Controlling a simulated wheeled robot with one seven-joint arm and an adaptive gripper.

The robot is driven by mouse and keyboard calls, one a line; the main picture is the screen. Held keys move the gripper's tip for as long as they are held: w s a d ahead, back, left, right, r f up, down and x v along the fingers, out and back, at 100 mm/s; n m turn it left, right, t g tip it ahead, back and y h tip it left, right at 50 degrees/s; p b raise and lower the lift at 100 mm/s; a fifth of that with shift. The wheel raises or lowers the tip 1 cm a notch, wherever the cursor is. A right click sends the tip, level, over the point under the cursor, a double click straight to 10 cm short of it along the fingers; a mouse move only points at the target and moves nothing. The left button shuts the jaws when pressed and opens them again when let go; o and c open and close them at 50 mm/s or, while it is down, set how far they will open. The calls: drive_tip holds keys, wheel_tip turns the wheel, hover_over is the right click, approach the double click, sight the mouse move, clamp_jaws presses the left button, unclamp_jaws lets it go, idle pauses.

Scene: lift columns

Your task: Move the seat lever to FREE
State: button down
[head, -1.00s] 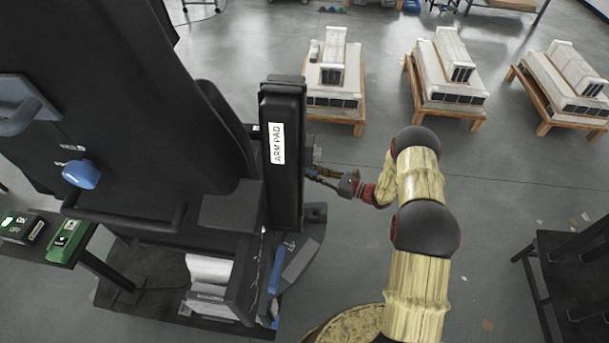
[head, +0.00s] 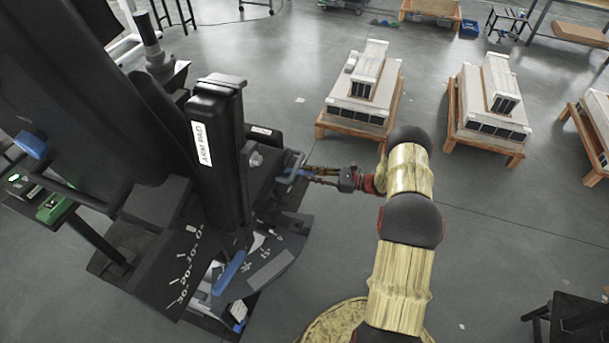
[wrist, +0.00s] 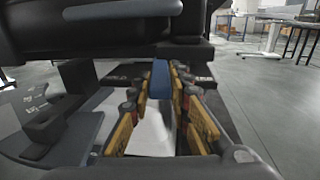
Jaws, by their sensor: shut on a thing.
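The black chair-like unit has an upright pad marked ARM PAD (head: 203,143). Beside it, at its right side, a grey-blue lever handle (head: 296,166) stands out. My gripper (head: 304,173) reaches in from the right and meets this handle. In the wrist view my gripper's yellow and dark fingers (wrist: 163,95) stand on both sides of a blue piece (wrist: 160,78), shut on it. I take this as the seat lever's handle. Small pale labels (wrist: 203,79) lie near it, too small to read, so I cannot tell the lever's setting.
A second blue handle (head: 229,272) sits lower, near a scale with numbers (head: 185,270). Pallets with pale blocks (head: 362,95) stand behind. Open floor (head: 490,240) lies to the right of my arm.

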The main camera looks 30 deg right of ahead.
drive_tip(key=shift+d, duration=0.1)
drive_tip(key=c, duration=1.7)
unclamp_jaws()
drive_tip(key=shift+o, duration=0.3)
drive_tip(key=v, duration=1.2)
